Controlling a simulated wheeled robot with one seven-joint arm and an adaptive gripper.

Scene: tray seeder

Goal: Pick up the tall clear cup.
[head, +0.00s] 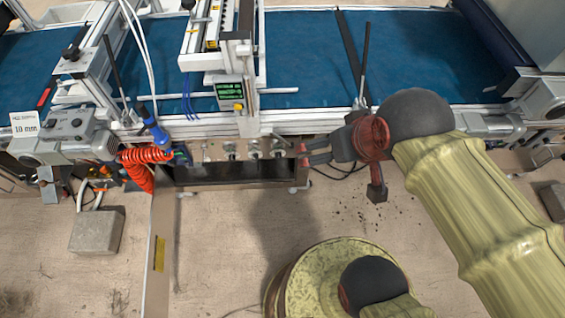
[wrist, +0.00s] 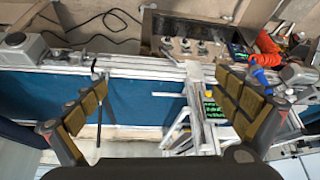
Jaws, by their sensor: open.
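I cannot make out a tall clear cup in either view. The blue belt and the metal frame of the machine lie behind that gap.
The blue belt (head: 305,75) runs across the back. A seeder head with a green display (head: 229,91) stands over it. An orange coiled hose (head: 146,156) hangs at left. A concrete block (head: 97,232) stands on the floor, which is open in front.

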